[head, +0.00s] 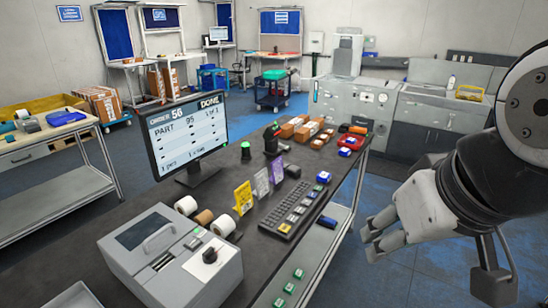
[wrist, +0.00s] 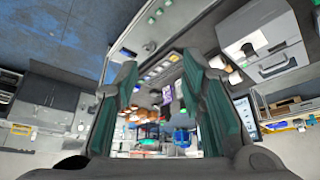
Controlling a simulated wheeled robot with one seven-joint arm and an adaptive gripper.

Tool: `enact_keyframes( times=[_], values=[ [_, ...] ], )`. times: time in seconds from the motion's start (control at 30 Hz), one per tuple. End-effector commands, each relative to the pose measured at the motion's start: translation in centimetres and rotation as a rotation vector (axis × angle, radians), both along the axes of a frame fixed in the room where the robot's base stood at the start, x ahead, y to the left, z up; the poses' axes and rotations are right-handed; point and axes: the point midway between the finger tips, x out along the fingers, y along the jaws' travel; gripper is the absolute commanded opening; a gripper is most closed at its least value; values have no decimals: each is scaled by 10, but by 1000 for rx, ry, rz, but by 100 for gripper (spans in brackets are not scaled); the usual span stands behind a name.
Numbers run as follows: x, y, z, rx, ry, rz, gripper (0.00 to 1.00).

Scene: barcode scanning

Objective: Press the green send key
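Several green items show in the head view, and I cannot tell for sure which is the send key. Small green buttons (head: 299,273) sit on the desk's front side. A dark keypad (head: 292,210) with light keys lies on the desk near its right edge; it also shows in the wrist view (wrist: 162,68). A green dome button (head: 245,150) stands beside the monitor. My gripper (head: 376,238) is right of the desk, apart from it and touching nothing. In the wrist view its two green-padded fingers (wrist: 158,72) are spread wide with nothing between them.
The monitor (head: 185,135) reads order 56, done. A grey boxy machine (head: 175,260) stands at the desk's near end. Yellow, grey and purple cards (head: 243,197) stand behind the keypad. Blue floor (head: 345,280) is clear under my gripper; grey cabinets (head: 430,125) stand beyond.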

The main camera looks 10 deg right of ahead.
Motion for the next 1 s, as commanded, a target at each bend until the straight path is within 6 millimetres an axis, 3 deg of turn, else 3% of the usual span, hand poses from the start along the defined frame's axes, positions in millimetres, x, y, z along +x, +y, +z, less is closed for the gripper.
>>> enact_keyframes(
  times=[0.03, 0.1, 0.13, 1.0],
  values=[
    [0, 0, 0, 0, 0, 0, 19],
    [0, 0, 0, 0, 0, 0, 3],
    [0, 0, 0, 0, 0, 0, 0],
    [0, 0, 0, 0, 0, 0, 0]
  ],
)
